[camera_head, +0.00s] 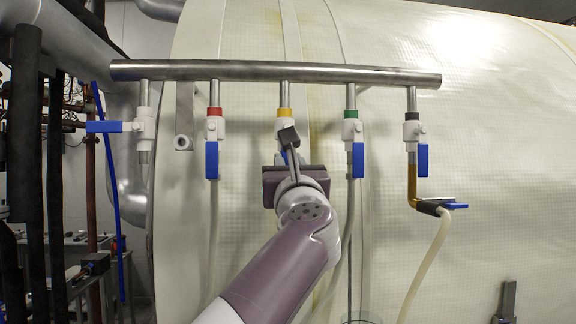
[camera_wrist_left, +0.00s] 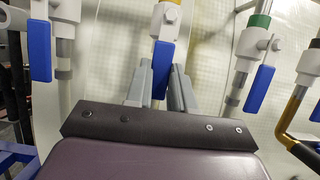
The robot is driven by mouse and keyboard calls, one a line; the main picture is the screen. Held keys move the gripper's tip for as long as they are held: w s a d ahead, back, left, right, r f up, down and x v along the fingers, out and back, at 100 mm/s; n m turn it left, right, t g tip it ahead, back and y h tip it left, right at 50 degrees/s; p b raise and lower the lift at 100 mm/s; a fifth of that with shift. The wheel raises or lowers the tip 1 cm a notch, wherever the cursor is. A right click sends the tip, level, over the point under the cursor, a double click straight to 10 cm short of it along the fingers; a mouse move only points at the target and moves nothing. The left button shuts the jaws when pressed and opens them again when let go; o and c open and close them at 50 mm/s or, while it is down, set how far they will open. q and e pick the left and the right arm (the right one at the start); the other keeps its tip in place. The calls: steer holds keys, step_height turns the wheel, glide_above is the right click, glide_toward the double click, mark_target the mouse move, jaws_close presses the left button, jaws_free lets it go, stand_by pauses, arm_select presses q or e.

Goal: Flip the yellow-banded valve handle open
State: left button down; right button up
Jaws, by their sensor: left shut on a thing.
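The yellow-banded valve (camera_head: 284,113) hangs from the horizontal steel pipe, third from the left. Its blue handle points down and is mostly hidden behind my gripper in the head view. The valve also shows at the top of the left wrist view (camera_wrist_left: 168,14), with the blue handle (camera_wrist_left: 162,65) hanging between the fingers. My left gripper (camera_head: 289,140) reaches up in front of this valve. Its grey fingers (camera_wrist_left: 161,82) are on both sides of the handle, shut on it. The exact contact is partly hidden. My right gripper is not in view.
The red-banded valve (camera_head: 214,130) and green-banded valve (camera_head: 351,131) hang close on either side, handles down. A black-banded valve (camera_head: 411,130) is farther right. The leftmost valve's handle (camera_head: 104,127) points sideways. A pale hose (camera_head: 428,262) hangs at right. A large cream tank (camera_head: 490,130) stands behind.

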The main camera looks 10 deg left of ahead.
arm_select(q)
steer(key=c, duration=1.1)
jaws_free()
steer(key=shift+s+a+r, duration=0.1)
steer(key=shift+s+r, duration=0.05)
steer(key=shift+r, duration=0.2)
steer(key=shift+o, duration=0.7)
steer(key=shift+w+f, duration=0.25)
steer(key=shift+w, duration=0.1)
steer(key=b+v, duration=0.7)
steer(key=v, duration=0.5)
steer(key=shift+s+f+b, duration=0.15)
steer(key=shift+s+b, duration=0.1)
steer(key=shift+b, duration=0.1)
